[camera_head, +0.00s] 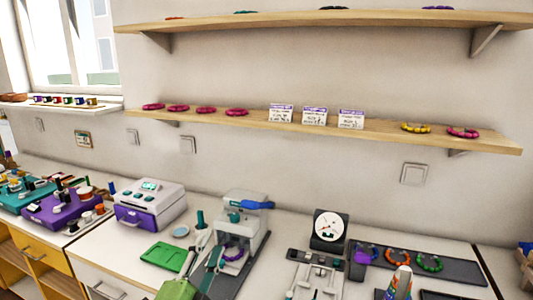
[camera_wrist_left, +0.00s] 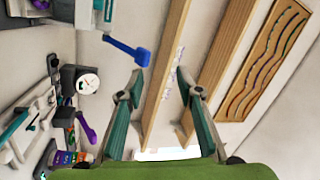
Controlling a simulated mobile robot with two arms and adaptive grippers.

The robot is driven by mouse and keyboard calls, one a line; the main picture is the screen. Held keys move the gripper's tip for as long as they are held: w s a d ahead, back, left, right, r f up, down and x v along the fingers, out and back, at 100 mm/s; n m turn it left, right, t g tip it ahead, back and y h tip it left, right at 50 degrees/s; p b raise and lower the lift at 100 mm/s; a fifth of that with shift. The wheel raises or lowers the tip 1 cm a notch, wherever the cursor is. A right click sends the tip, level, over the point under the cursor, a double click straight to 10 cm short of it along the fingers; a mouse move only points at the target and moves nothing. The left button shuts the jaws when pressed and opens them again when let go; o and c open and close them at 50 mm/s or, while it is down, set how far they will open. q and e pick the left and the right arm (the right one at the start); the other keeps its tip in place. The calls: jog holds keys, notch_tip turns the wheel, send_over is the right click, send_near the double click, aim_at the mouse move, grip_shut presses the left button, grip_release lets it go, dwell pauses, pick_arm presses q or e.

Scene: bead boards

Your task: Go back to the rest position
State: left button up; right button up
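My left gripper (camera_head: 206,250) is at the bottom of the head view, with its green body low and its fingers pointing up past the white press. In the left wrist view its two teal-grey fingers (camera_wrist_left: 167,85) are spread wide with nothing between them. Beyond them are the wooden shelves and the wall. My right gripper does not show in either view.
A white press with a blue handle (camera_head: 256,205), a round dial (camera_head: 331,226) and a dark tray (camera_head: 455,268) with bead rings stand on the worktop. A purple-and-white machine (camera_head: 150,205) and a green mat (camera_head: 167,256) are left. Shelves (camera_head: 330,123) run above.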

pick_arm(q)
jog(key=s+a+f+n+g+y, duration=0.3)
jog(key=s+a+f+n+g, duration=0.25)
jog(key=f, duration=0.45)
jog(key=s+a+f+n+g+y, duration=0.35)
jog(key=s+f+n, duration=0.25)
jog(key=s+f, duration=0.3)
jog(key=s+d+f+n+g+h, duration=0.1)
jog(key=s+f+g, duration=0.35)
jog(key=s, duration=0.45)
jog(key=s+f+n+g+h, duration=0.25)
jog(key=s+f, duration=0.35)
jog(key=s, duration=0.3)
notch_tip(320, 180, down, 25)
jog(key=s+g+y, duration=0.1)
jog(key=s+g, duration=0.1)
jog(key=s+a+f+m+g, duration=0.1)
jog(key=s+a+f, duration=0.1)
jog(key=s+f, duration=1.5)
jog(key=shift+s+a+f, duration=0.15)
jog(key=shift+s+a, duration=0.15)
